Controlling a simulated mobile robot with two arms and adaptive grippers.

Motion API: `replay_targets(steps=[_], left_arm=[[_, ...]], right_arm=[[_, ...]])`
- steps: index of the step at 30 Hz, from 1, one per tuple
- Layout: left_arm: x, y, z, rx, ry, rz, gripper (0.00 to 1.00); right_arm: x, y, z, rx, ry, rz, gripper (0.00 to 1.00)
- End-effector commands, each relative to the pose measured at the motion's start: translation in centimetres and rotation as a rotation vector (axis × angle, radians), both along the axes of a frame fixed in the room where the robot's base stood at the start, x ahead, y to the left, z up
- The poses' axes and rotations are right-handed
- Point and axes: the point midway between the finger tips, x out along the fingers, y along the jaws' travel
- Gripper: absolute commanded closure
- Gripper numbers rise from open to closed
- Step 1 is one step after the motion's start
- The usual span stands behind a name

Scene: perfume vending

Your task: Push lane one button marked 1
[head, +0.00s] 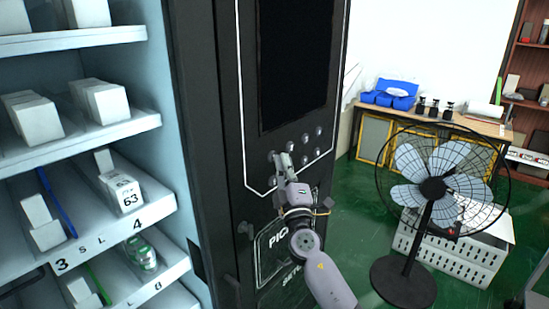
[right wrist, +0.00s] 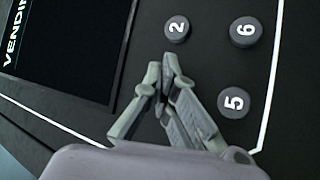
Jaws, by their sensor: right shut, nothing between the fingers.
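The black button panel (head: 327,173) of the vending machine carries several round grey buttons, whose marks are too small to read in the head view. In the right wrist view I read button 2 (right wrist: 177,29), button 6 (right wrist: 246,32) and button 5 (right wrist: 234,102). I do not see the button marked 1. My right gripper (head: 279,158) is shut and empty in front of the panel, at the left side of the buttons. In the right wrist view its fingertips (right wrist: 168,62) are just below button 2 and cover the panel there. Contact cannot be told. My left gripper is not in view.
A dark screen (head: 296,60) is above the buttons. Shelves (head: 75,38) with white boxes stand at the left. A black standing fan (head: 432,188) is on the green floor at the right, before a table (head: 440,122) with blue bins.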

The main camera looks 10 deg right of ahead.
Motion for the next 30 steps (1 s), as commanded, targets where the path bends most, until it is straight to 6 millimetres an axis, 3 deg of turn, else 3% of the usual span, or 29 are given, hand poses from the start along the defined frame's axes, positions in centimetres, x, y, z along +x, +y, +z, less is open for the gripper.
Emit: replay_targets(steps=[18,30], left_arm=[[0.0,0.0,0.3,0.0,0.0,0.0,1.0],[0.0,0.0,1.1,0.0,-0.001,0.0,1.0]], right_arm=[[-1.3,-0.9,0.0,-0.001,0.001,0.0,1.0],[-4.3,-3.3,0.0,-0.001,0.001,-0.001,1.0]])
